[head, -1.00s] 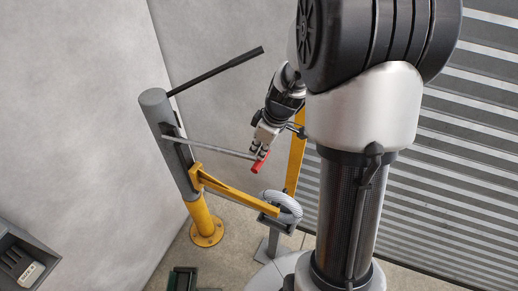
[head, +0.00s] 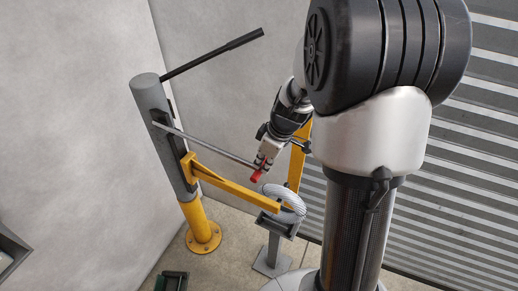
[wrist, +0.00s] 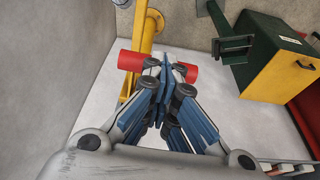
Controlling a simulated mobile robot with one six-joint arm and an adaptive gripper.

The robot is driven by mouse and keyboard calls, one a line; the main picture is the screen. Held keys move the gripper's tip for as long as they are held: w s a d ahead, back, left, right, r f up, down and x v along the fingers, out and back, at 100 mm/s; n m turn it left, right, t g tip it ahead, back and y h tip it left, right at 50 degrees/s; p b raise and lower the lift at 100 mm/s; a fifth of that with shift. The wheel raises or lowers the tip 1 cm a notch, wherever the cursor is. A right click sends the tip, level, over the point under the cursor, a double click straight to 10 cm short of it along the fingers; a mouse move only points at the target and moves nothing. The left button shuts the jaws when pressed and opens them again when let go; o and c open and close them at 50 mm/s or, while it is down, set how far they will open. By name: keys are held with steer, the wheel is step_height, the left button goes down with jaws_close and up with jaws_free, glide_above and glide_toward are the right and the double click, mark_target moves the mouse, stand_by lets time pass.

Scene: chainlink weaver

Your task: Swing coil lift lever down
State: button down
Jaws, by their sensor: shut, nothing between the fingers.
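The coil lift lever is a thin grey rod (head: 205,145) on the side of a grey post (head: 160,130), sloping down to the right. It ends in a red grip (head: 257,175). In the wrist view the red grip (wrist: 131,61) shows on both sides of my fingertips, lying crosswise behind them. My gripper (head: 267,160) is shut and empty, just above and against or very near the grip; exact contact is hidden. A yellow arm (head: 232,188) extends from the post below the lever to a grey coil (head: 280,190).
The coil sits over a grey stand (head: 273,250). A black bar (head: 215,55) rises from the post top. The post has a yellow base (head: 203,228). A grey wall stands left, a slatted shutter right. The wrist view shows a green and yellow cabinet (wrist: 275,70) at right.

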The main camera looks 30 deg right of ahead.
steer(key=s+b+x, duration=0.1)
steer(key=b+x, duration=1.6)
steer(key=x, duration=0.4)
steer(key=shift+d+f, duration=0.2)
steer(key=shift+d, duration=0.2)
steer(key=shift+a, duration=0.1)
